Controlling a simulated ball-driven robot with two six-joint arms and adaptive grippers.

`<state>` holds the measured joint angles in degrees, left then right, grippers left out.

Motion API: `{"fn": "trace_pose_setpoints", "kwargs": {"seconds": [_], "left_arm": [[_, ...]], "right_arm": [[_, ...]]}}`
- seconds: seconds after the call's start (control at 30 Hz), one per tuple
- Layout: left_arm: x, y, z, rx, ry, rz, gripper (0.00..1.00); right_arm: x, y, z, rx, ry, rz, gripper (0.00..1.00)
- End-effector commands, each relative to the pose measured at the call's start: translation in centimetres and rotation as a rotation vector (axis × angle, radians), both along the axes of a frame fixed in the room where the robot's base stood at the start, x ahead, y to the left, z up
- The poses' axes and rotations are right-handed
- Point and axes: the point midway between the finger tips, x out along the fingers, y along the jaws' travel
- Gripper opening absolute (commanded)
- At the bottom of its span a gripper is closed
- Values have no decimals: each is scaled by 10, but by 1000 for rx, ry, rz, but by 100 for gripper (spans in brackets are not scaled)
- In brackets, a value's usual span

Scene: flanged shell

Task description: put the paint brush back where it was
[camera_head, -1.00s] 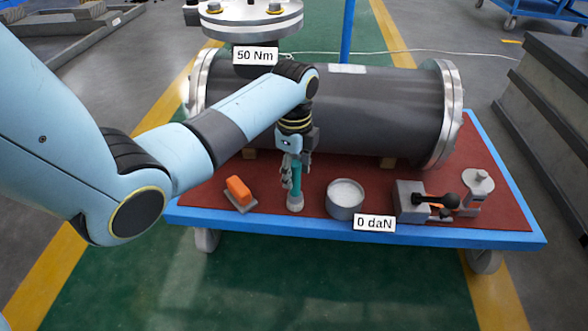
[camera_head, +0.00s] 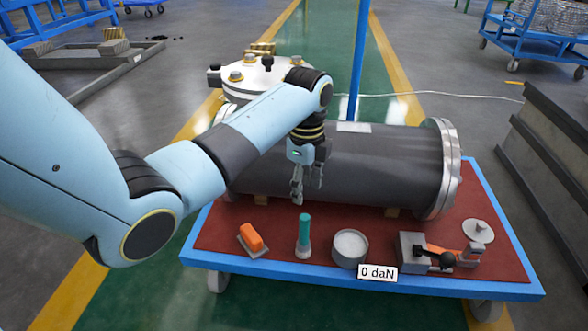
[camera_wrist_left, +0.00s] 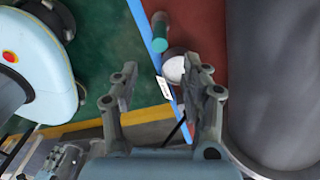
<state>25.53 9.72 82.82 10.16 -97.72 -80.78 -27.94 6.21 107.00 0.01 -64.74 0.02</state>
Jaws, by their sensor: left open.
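The paint brush (camera_head: 304,228) appears to be the teal-handled piece standing upright, handle up, in a small grey base near the front of the red-topped cart (camera_head: 213,229). Its bristles do not show. It also shows in the left wrist view, with the teal handle (camera_wrist_left: 175,36) apart from the fingers. My left gripper (camera_head: 307,190) is open and empty, above and slightly behind the handle top, in front of the dark cylinder. Its two spread fingers (camera_wrist_left: 165,82) have nothing between them in the left wrist view. My right gripper is not in view.
An orange-handled block (camera_head: 252,237) lies left of the brush. A round pot with white contents (camera_head: 350,246) stands right of it, then a clamp with a black knob (camera_head: 434,257). The large flanged shell (camera_head: 385,165) fills the cart's back.

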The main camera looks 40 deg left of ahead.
Motion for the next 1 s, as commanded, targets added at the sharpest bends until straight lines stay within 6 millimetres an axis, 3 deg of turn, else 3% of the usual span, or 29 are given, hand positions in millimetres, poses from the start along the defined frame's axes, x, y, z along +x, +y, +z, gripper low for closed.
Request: {"fn": "trace_pose_setpoints", "kwargs": {"seconds": [0.17,0.27,0.37,0.5,0.6,0.7,0.8,1.0], "left_arm": [[-5,0,-3,2,3,15,46],[-32,-2,-26,15,7,117,46],[-87,-5,-65,38,2,331,46],[-185,-11,-107,64,-33,718,46],[-248,-15,-120,69,-59,966,46],[-294,-18,-122,65,-81,1155,46],[-320,-19,-121,60,-95,1268,46],[-329,-20,-120,56,-102,1323,46]], "right_arm": [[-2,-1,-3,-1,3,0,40],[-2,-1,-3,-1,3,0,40],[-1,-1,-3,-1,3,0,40],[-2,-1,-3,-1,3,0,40],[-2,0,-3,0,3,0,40],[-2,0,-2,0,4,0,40],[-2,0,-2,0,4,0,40],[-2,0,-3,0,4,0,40]]}}
